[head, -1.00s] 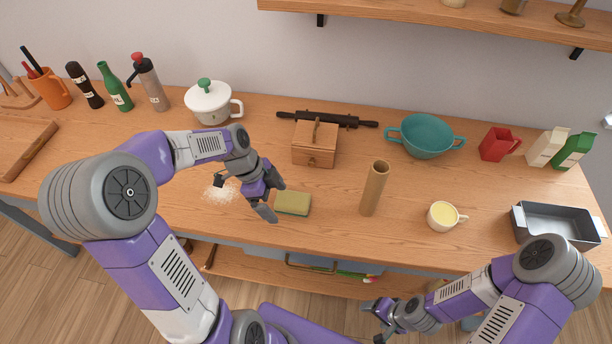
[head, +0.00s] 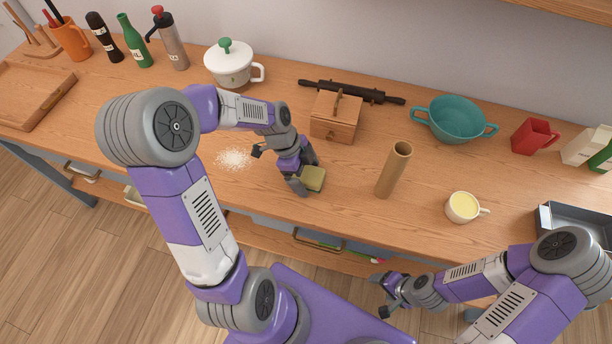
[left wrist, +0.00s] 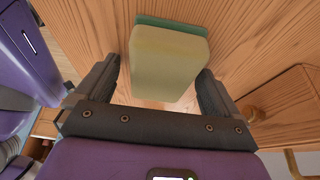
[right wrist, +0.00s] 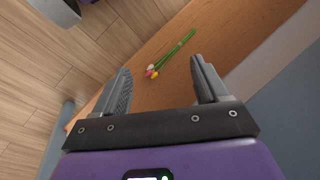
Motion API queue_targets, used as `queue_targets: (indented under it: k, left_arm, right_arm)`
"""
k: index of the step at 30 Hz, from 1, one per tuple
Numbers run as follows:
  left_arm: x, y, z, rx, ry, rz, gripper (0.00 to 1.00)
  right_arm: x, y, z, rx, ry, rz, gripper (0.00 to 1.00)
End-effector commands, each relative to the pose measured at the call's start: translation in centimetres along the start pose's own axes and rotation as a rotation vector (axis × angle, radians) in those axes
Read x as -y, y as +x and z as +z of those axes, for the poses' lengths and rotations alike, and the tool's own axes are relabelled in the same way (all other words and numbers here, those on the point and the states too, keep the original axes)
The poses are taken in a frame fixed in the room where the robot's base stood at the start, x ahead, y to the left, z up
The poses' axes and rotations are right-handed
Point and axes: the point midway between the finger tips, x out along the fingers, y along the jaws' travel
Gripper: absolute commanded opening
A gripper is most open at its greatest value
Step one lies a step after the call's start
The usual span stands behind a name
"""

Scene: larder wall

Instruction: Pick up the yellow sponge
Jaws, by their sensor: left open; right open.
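The yellow sponge (head: 312,179) with a green layer lies on the wooden counter, left of the cardboard tube. My left gripper (head: 304,178) is at the sponge, its fingers partly covering it in the head view. In the left wrist view the sponge (left wrist: 168,62) sits between the two spread fingers of the left gripper (left wrist: 160,88), with its near end reaching into the gap. The fingers look open, with small gaps beside the sponge. My right gripper (right wrist: 164,85) is open and empty, low in front of the counter; it also shows in the head view (head: 381,294).
The cardboard tube (head: 393,170) stands right of the sponge, and a wooden box (head: 335,118) is behind it. White spilled grains (head: 234,158) lie to the left. A cup (head: 462,208) stands further right. Flowers (right wrist: 165,60) lie on the lower shelf.

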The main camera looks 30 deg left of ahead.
Motion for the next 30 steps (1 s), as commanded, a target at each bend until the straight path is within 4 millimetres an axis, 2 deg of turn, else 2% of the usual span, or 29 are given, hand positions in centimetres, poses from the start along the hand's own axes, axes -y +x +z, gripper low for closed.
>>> queue_targets:
  k: [13, 24, 30]
  left_arm:
    - [0.02, 0.18, 0.11, 0.000, 0.000, -0.001, 0.96]
    - [0.02, 0.12, 0.09, 0.000, 0.000, 0.000, 0.41]
    - [0.02, 0.11, 0.08, 0.000, 0.000, 0.000, 0.41]
  right_arm:
    - [-0.11, 0.31, -0.02, 0.000, 0.000, 0.000, 0.73]
    - [-0.08, 0.23, -0.01, 0.000, 0.000, 0.000, 0.73]
    - [-0.08, 0.22, -0.01, 0.000, 0.000, 0.000, 0.73]
